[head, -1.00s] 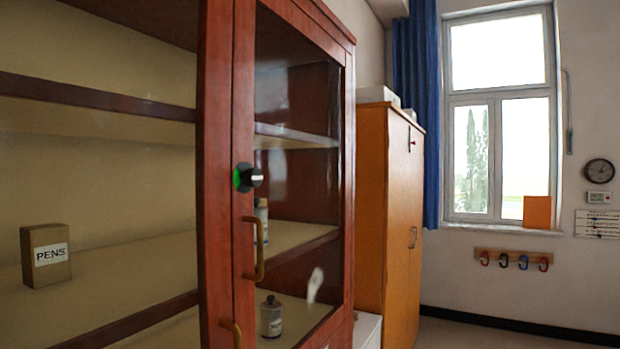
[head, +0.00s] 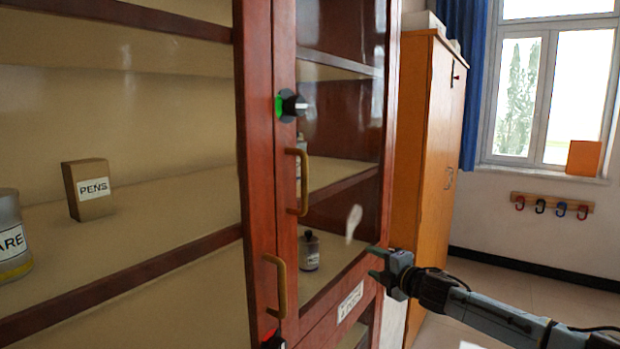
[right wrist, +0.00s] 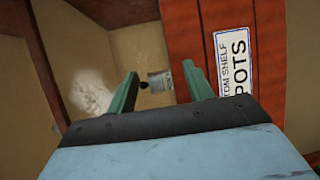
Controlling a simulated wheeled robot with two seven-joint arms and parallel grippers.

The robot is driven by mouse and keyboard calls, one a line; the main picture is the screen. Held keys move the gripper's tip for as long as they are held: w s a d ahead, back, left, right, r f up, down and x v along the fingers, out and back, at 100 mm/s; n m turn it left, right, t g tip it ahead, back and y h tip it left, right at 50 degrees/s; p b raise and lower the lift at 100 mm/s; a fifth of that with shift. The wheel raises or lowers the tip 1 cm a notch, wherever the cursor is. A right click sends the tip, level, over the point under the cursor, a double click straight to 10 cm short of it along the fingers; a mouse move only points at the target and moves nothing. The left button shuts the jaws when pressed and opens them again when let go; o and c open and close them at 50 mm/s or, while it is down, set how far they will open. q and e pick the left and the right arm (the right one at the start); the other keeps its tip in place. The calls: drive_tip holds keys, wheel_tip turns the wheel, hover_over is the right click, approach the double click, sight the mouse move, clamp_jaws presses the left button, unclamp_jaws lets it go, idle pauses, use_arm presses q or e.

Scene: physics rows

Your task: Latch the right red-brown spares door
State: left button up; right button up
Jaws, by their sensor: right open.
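The right red-brown spares door (head: 286,210) has a dark wooden frame, a glass pane and a brass handle (head: 303,182). I cannot tell whether it stands fully flush. A black knob with a green patch (head: 290,105) sits on its left stile, its light-tipped grip pointing right. My right gripper (head: 376,263) is open and empty, in front of the door's lower right part and apart from the handle and knob. In the right wrist view, its green fingers (right wrist: 160,76) point toward the pane and a white label (right wrist: 234,70). My left gripper is out of view.
A lower handle (head: 278,287) and a partly cut-off black and red knob (head: 272,341) are below left. A PENS box (head: 88,190) and a jar (head: 10,237) stand on the left shelf. An orange cupboard (head: 422,150) stands right.

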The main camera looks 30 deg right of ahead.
drive_tip(key=s+a+r+n+t+y, duration=0.1)
drive_tip(key=s+a+r+n+y, duration=0.2)
drive_tip(key=r, duration=0.7)
drive_tip(key=s+a+r+n+t+y, duration=0.1)
drive_tip(key=a+r+n, duration=0.2)
drive_tip(key=r+n, duration=0.55)
drive_tip(key=s+a+r+n+y, duration=0.2)
drive_tip(key=s+a+r, duration=0.15)
drive_tip(key=r, duration=0.95)
drive_tip(key=n+g+y, duration=0.2)
drive_tip(key=n, duration=0.9)
approach(301, 106)
drive_tip(key=shift+p+x, duration=1.95)
drive_tip(key=shift+x, duration=2.3)
